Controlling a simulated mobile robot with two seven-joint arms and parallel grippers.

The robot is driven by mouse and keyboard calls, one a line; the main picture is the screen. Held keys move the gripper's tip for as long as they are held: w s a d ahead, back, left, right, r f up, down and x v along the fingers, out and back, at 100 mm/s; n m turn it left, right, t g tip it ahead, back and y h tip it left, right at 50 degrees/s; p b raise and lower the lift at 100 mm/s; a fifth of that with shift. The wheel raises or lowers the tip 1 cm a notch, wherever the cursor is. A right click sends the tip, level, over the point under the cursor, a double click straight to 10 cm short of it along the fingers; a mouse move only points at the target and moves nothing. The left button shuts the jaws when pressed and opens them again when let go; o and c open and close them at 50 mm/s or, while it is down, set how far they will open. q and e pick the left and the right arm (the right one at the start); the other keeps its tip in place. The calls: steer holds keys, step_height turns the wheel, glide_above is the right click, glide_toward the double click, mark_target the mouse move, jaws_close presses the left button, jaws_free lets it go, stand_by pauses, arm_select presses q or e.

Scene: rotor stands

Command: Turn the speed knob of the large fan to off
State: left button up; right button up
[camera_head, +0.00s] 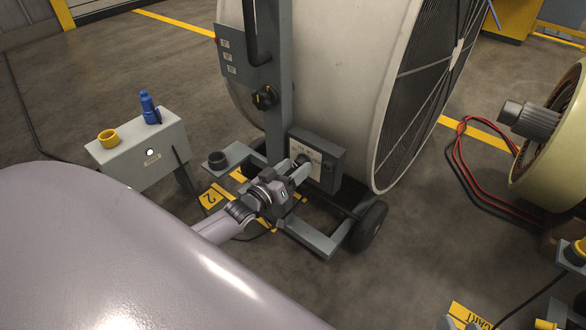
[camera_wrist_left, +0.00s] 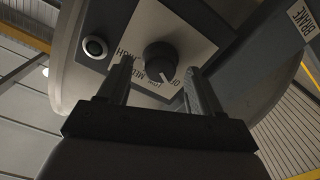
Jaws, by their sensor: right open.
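The large fan (camera_head: 330,80) stands on a wheeled frame with a grey control box (camera_head: 329,176) low on its post. The dark round speed knob (camera_wrist_left: 160,56) sits on the box's pale label plate (camera_wrist_left: 183,38), marked HIGH, MED, LOW and OFF. Its white pointer appears to lie between LOW and OFF; I cannot tell exactly. My left gripper (camera_head: 302,172) reaches up to the box. In the left wrist view the left gripper (camera_wrist_left: 157,80) is open, one finger on each side of the knob, with gaps visible. In the head view the fingers partly hide the knob. My right gripper is not in view.
A round button (camera_wrist_left: 95,47) sits beside the plate. Another black knob (camera_head: 264,97) is higher on the post. A grey box (camera_head: 140,155) with a yellow ring and blue part stands left. Red cables (camera_head: 470,170) lie on the floor at right, near a yellowish rotor (camera_head: 552,140).

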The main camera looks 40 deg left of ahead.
arm_select(q)
steer(key=shift+s, duration=0.25)
steer(key=s+p, duration=0.2)
steer(key=s, duration=0.4)
steer(key=shift+s+a+p, duration=0.3)
steer(key=shift+s+p, duration=0.05)
arm_select(e)
steer(key=shift+s+d+r+h, duration=0.1)
steer(key=shift+s+d+h, duration=0.2)
steer(key=shift+d, duration=0.25)
steer(key=shift+s+d+r+h, duration=0.1)
steer(key=shift+s+d+h, duration=0.05)
steer(key=shift+d+h, duration=0.3)
steer(key=shift+d, duration=0.1)
